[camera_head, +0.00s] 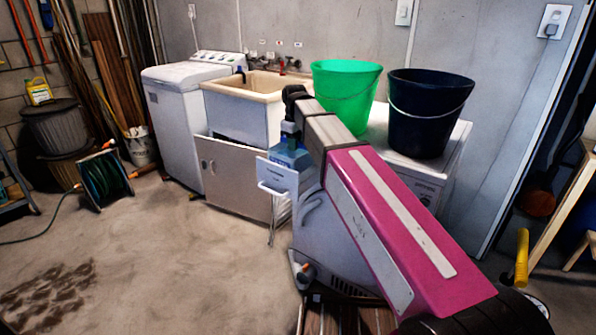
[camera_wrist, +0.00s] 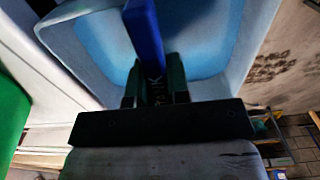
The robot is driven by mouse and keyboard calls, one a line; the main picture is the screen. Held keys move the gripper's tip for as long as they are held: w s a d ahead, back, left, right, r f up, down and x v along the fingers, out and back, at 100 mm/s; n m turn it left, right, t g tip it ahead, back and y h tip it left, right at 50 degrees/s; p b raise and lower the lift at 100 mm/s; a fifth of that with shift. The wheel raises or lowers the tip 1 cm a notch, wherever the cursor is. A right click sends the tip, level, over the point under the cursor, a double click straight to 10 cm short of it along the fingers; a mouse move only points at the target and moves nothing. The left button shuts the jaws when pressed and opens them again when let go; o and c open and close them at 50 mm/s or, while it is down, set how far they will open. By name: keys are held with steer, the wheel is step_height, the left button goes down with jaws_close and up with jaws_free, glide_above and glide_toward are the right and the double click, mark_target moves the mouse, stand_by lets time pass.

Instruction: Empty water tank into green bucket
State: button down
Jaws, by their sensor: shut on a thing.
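The water tank has a white front (camera_head: 278,177) and shows blue at its top in the head view. In the wrist view its light blue inside (camera_wrist: 90,45) and pale rim lie beyond the fingers. My gripper (camera_head: 290,145) points down at the tank's top. In the wrist view my gripper (camera_wrist: 155,85) is shut on an upright blue bar (camera_wrist: 145,35), which looks like the tank's handle. The green bucket (camera_head: 345,92) stands upright on a white appliance, behind and right of my gripper. A green surface, likely this bucket (camera_wrist: 12,105), shows at the wrist view's left edge. I cannot see water.
A dark bucket (camera_head: 430,110) stands right of the green one on the white appliance (camera_head: 440,165). A laundry sink (camera_head: 255,88) and washing machine (camera_head: 185,105) are at the back. Floor at left is mostly clear.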

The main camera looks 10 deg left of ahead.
steer(key=shift+r, duration=3.6)
